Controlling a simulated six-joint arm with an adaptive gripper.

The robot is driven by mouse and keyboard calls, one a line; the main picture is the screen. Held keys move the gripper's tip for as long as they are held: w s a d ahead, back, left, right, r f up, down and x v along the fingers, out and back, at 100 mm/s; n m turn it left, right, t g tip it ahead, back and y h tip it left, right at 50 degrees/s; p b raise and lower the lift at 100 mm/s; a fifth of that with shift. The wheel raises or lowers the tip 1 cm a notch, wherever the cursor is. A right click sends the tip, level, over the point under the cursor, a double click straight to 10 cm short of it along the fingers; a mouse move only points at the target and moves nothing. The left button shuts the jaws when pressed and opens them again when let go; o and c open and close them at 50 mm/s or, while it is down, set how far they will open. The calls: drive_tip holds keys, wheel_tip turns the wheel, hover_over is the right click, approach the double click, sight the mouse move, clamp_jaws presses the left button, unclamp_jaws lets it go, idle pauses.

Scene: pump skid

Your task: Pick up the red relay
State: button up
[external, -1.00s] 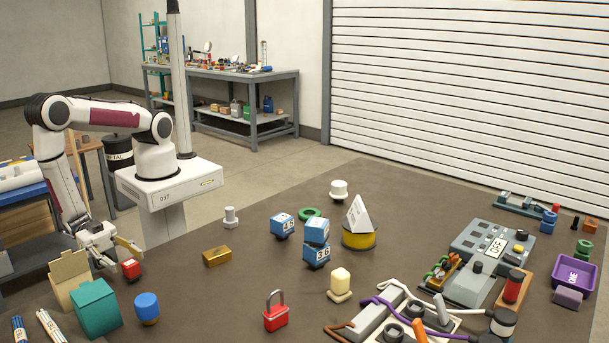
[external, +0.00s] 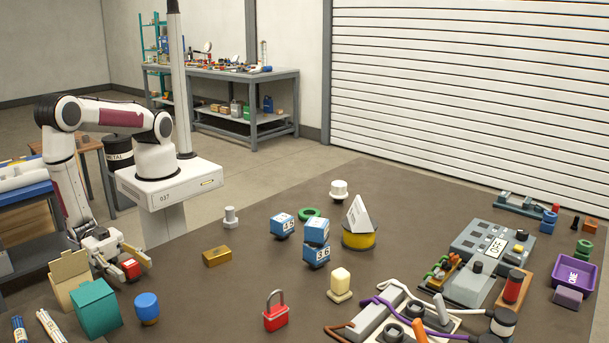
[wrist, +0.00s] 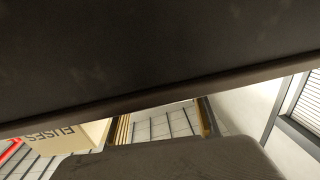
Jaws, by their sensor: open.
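The red relay (external: 130,268) is a small red block on the dark table at the left, behind the teal box in the external view. My gripper (external: 135,264) is low over the table, with its open fingers around the relay, one on the far side and one on the near side. I cannot tell whether either finger touches it. The relay cannot be made out in the wrist view, where a dark surface fills the upper part.
An open tan box (external: 70,275) stands close to my gripper; its lettering "FUSES" (wrist: 52,135) shows upside down in the wrist view. A teal box (external: 97,308) and a blue-topped knob (external: 147,306) are nearer the camera. A brass block (external: 216,257) lies to the right.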

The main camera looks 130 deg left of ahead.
sight(130, 262)
drive_tip(key=c, duration=1.2)
drive_tip(key=shift+r, duration=0.15)
drive_tip(key=shift+r, duration=4.85)
